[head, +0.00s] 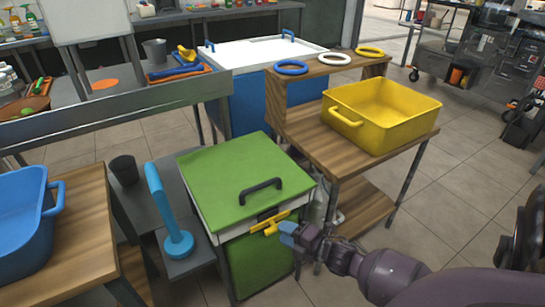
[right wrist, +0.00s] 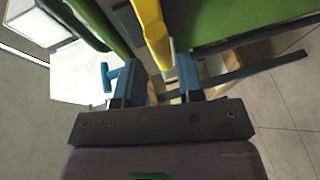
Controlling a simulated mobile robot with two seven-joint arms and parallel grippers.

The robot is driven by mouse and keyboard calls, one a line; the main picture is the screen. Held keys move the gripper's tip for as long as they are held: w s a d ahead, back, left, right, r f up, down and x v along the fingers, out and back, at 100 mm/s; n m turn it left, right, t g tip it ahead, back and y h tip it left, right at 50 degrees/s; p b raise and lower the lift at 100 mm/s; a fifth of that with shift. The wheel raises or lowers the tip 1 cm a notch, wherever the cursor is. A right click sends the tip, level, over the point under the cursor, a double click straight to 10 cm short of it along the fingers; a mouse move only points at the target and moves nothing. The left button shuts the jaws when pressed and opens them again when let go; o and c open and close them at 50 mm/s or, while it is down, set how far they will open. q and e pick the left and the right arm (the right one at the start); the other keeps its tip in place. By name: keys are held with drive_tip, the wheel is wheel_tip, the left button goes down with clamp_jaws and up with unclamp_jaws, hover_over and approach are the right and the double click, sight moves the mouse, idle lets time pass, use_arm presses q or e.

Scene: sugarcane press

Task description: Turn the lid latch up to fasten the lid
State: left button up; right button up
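The green lid (head: 232,170) lies down on the green box (head: 258,262) and has a black handle (head: 261,190) near its front edge. The yellow lid latch (head: 268,223) is on the box's front, just below the lid edge, and lies roughly sideways. My right gripper (head: 284,233) is close to the latch's right side, with blue fingertips. In the right wrist view the fingers (right wrist: 159,80) are apart, and the end of the yellow latch (right wrist: 154,35) reaches toward the gap between them. I cannot tell whether they touch it. My left gripper is not in view.
A wooden stand (head: 330,148) with a yellow tub (head: 385,112) is right of the box. A blue upright handle with a round base (head: 178,243) stands close on its left. A wooden table (head: 85,215) with a blue tub (head: 22,225) is further left.

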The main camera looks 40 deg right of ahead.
sight(275, 226)
drive_tip(key=shift+b+x, duration=0.4)
drive_tip(key=shift+x, duration=1.7)
drive_tip(key=c, duration=0.6)
